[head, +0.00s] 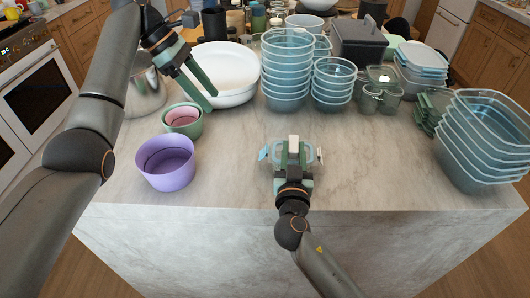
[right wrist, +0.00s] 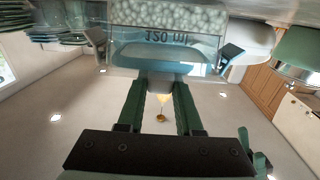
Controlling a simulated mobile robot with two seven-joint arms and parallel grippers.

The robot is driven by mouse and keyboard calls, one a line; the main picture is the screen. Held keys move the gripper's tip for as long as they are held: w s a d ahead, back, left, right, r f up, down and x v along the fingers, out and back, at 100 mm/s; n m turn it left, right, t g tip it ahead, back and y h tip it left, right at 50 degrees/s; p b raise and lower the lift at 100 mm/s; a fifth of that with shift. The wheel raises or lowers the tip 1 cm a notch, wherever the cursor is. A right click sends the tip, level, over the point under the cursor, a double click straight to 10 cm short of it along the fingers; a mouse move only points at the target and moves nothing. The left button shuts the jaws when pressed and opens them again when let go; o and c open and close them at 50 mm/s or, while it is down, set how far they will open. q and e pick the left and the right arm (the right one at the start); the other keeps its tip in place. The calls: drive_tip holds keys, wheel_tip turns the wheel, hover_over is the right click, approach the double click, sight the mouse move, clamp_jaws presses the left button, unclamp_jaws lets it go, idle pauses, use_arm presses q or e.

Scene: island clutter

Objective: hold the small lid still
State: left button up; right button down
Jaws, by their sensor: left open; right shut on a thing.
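The small lid (right wrist: 160,55) is pale blue and sits against a small clear container (right wrist: 165,18) marked 120 ml, which holds white grains. Side clips stick out to both sides; the left one (head: 264,152) is light blue. My right gripper (head: 293,165) is over the lid near the counter's front edge and hides most of it in the head view. In the right wrist view its green fingers (right wrist: 160,85) are shut on the lid. My left gripper (head: 211,101) is open and empty, above the counter by the white bowl.
A purple bowl (head: 165,166) and a green bowl (head: 190,130) with a pink one inside stand at left. A wide white bowl (head: 225,78) and stacked blue bowls (head: 286,75) stand behind. Stacked clear containers (head: 480,150) fill the right. Marble counter (head: 375,170) is clear between.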

sight(260, 155)
use_arm(q)
drive_tip(key=v, duration=0.7)
drive_tip(key=shift+r, duration=0.25)
drive_tip(key=shift+o, duration=0.3)
drive_tip(key=shift+a, duration=0.1)
drive_tip(key=shift+o, duration=0.7)
drive_tip(key=shift+f, duration=0.25)
drive_tip(key=shift+o, duration=0.2)
drive_tip(key=x, duration=1.7)
drive_tip(key=shift+d, duration=0.45)
drive_tip(key=shift+x, duration=4.5)
drive_tip(key=shift+w, duration=0.1)
